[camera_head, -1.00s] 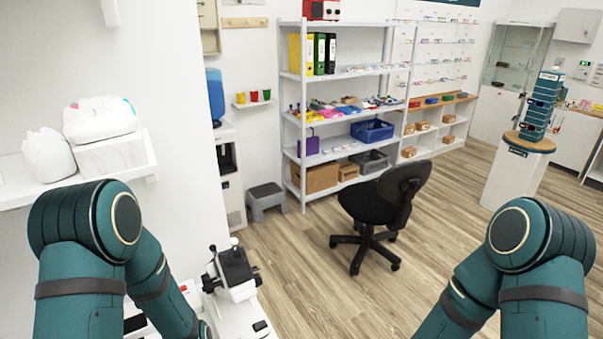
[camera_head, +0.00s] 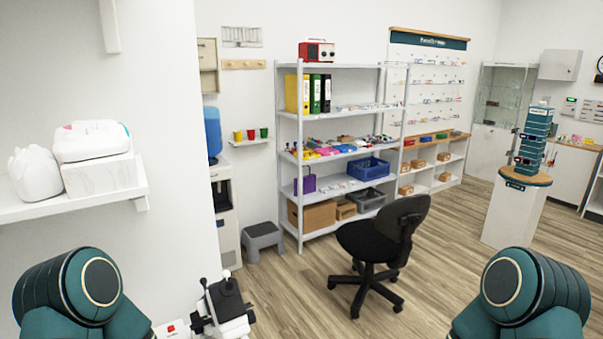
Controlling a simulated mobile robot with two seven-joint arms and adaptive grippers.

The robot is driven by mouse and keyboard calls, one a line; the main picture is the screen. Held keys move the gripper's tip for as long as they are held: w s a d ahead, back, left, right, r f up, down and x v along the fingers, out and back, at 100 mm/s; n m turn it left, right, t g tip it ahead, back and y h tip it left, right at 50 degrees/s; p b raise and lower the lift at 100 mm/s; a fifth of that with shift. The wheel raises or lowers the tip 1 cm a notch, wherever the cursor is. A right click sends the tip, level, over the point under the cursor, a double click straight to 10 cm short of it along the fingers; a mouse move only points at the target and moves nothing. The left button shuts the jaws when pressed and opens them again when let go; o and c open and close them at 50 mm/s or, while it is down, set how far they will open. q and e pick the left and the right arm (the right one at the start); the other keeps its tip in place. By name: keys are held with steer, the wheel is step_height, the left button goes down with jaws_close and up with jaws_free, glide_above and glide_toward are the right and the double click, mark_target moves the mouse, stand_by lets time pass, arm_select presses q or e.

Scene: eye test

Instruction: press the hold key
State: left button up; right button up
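I cannot make out a hold key in this view. A small red spot (camera_head: 171,328) shows on a white surface at the bottom edge, left of the middle; I cannot tell what it is. Beside it stands a white and black instrument (camera_head: 226,303), cut by the bottom edge. Both of my teal arms show only in part at the bottom left and bottom right. Neither gripper is in view.
A black swivel chair (camera_head: 378,243) stands on the wood floor before a tall white shelf (camera_head: 338,121). A grey step stool (camera_head: 262,240) is left of the shelf. A display pedestal (camera_head: 516,209) stands at the right. The floor at the lower middle is clear.

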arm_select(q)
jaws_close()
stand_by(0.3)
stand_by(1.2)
